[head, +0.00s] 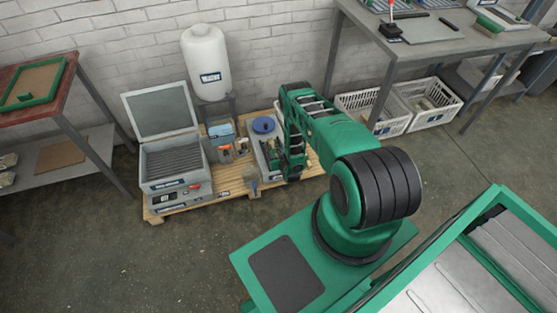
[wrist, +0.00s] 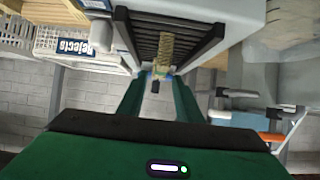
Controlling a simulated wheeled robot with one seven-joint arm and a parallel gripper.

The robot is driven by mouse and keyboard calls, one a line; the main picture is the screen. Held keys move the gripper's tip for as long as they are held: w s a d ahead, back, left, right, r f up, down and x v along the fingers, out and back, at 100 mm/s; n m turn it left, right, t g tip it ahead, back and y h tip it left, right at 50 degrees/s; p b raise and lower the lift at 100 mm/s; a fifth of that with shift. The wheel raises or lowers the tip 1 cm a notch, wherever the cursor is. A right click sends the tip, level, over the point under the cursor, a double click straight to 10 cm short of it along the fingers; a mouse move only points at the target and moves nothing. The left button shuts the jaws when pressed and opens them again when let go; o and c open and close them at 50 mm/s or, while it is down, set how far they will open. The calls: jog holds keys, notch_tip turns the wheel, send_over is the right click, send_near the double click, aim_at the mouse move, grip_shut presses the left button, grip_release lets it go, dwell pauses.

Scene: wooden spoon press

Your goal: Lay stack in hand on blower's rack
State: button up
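In the wrist view a tan, ridged stack (wrist: 165,48) shows beyond my fingertips, against the dark slatted rack (wrist: 198,43) of a pale grey machine. My gripper (wrist: 161,78) has its two green fingers on either side of the near end of the stack. Whether they touch it is too small to tell. In the head view my green arm reaches down over a grey machine (head: 257,158) on the pallet, and the arm hides the stack and much of this machine. A grey box with dark slats and a raised lid (head: 172,160) stands left of it.
The wooden pallet (head: 155,212) also carries small blue and orange items and a blue round thing (head: 263,124). A white tank (head: 206,62) stands behind. A Rejects crate (wrist: 78,45) is close at left in the wrist view. The floor in front is clear.

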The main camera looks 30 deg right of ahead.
jog(key=v, duration=0.8)
jog(key=w+d+r+g, duration=0.1)
jog(key=w+d+r, duration=0.1)
jog(key=w+r, duration=0.5)
jog(key=w+d+r+g, duration=0.2)
jog(key=w+d+r, duration=0.1)
jog(key=r, duration=0.9)
jog(key=s+d+r+g, duration=0.1)
jog(key=s+r+g, duration=0.15)
jog(key=r, duration=0.95)
jog(key=s+d+r+g, duration=0.1)
jog(key=s+r, duration=0.3)
jog(key=r, duration=0.9)
jog(key=s+a+r+m+g+y, duration=0.1)
jog(key=s+a+r+m+g, duration=0.2)
jog(key=s+r, duration=1.4)
jog(key=s+a+r+g+y, duration=0.1)
jog(key=s+a, duration=0.4)
jog(key=s, duration=0.6)
jog(key=s+a+r+g+y, duration=0.1)
jog(key=s+a+r, duration=0.3)
jog(key=s, duration=0.8)
jog(key=shift+a+r+y, duration=0.2)
jog(key=shift+a+y, duration=0.1)
jog(key=shift+a, duration=0.2)
